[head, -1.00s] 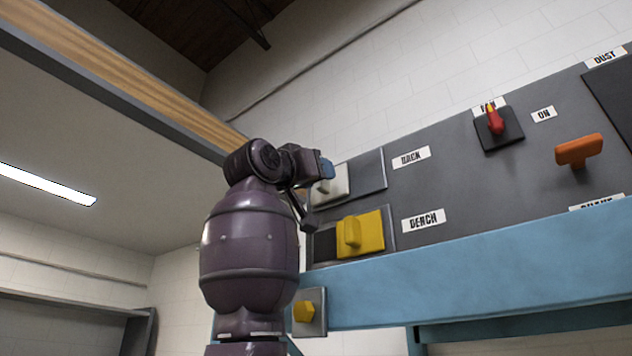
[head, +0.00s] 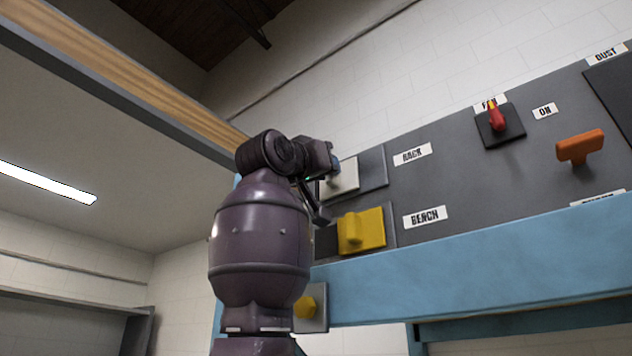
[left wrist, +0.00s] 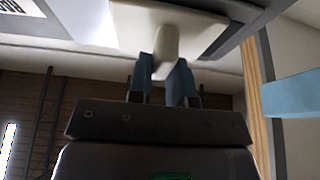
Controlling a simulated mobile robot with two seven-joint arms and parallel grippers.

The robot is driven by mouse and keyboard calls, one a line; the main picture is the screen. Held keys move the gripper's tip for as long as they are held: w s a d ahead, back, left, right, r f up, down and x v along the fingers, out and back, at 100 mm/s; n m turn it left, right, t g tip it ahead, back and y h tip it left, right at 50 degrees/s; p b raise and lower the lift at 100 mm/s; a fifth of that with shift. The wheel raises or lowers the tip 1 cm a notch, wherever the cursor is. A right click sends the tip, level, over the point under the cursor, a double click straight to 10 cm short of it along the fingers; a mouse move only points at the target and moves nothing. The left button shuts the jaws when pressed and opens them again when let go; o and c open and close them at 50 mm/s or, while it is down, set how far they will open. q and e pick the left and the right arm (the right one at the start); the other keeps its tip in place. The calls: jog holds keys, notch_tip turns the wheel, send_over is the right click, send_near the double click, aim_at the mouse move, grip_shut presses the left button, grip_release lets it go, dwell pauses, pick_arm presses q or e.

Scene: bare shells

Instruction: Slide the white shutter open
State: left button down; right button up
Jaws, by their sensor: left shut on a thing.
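The white shutter (head: 346,176) sits in a dark frame on the grey panel, left of the RACK label, and is partly hidden by my left arm in the head view. In the left wrist view the shutter plate (left wrist: 205,38) runs across the top, and its pale knob (left wrist: 166,45) points toward my gripper. My left gripper (head: 333,167) is shut on this knob, with one blue finger on each side of it in the left wrist view (left wrist: 165,75). My right gripper is in neither view.
Below is a yellow shutter (head: 370,230) by the BENCH label, and lower a yellow knob (head: 304,308). A red-tipped lever (head: 496,117) and an orange handle (head: 580,147) are farther right. A blue beam (head: 480,268) crosses under the panel.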

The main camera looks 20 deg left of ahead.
aim_at(355, 161)
pick_arm(q)
jog(key=d, duration=0.1)
jog(key=s+d, duration=0.1)
jog(key=d, duration=0.2)
jog(key=shift+s+d, duration=0.1)
jog(key=shift+s, duration=0.15)
jog(key=shift+w+f, duration=0.1)
jog(key=c, duration=1.4)
grip_release()
jog(key=o, duration=0.4)
jog(key=shift+d, duration=0.1)
jog(key=shift+c, duration=0.2)
jog(key=shift+a, duration=0.2)
